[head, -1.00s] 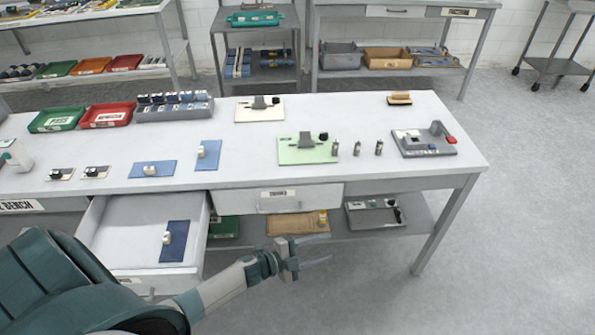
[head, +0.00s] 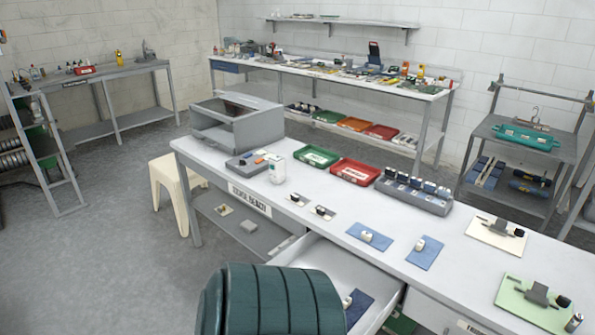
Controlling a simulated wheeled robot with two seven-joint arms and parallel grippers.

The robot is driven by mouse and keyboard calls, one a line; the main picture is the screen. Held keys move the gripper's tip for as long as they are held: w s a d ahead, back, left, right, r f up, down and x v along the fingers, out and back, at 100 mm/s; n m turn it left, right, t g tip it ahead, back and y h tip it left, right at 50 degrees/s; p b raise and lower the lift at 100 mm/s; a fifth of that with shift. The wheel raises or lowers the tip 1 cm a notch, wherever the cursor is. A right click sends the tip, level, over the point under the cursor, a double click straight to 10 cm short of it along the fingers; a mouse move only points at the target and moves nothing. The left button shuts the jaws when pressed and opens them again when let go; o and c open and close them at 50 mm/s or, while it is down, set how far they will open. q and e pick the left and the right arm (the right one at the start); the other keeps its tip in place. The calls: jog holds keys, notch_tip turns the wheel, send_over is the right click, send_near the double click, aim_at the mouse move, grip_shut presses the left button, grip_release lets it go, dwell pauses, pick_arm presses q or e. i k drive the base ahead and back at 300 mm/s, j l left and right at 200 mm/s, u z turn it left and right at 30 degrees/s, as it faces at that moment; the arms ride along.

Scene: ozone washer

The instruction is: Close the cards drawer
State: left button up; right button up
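An open white drawer (head: 338,262) sticks out from the front of the long white workbench (head: 310,200). Its label is not in sight, so I cannot read whether it is the cards drawer. Inside lies a dark blue card (head: 358,307) with a small white and black piece on it. My teal arm covers the drawer's near left part and front. Neither of my grippers shows in the head view.
A second drawer front (head: 435,312) shows beside the open one, cut off by the bottom edge. A cream stool (head: 176,185) stands at the bench's left end. A grey box (head: 237,122) sits on the bench. Floor at left is clear.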

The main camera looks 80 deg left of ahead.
aim_at(348, 270)
jog(key=k+j, duration=0.15)
jog(key=j, duration=0.25)
jog(key=k+j, duration=0.15)
jog(key=j, duration=0.25)
jog(key=k+j+u, duration=0.1)
jog(key=j, duration=0.3)
jog(key=k+j, duration=0.2)
jog(key=j, duration=0.2)
jog(key=k+j, duration=0.15)
jog(key=j, duration=0.25)
jog(key=k+j+u, duration=0.1)
jog(key=j, duration=0.3)
jog(key=k+j, duration=0.15)
jog(key=j, duration=0.3)
jog(key=k+z, duration=0.15)
jog(key=k, duration=0.15)
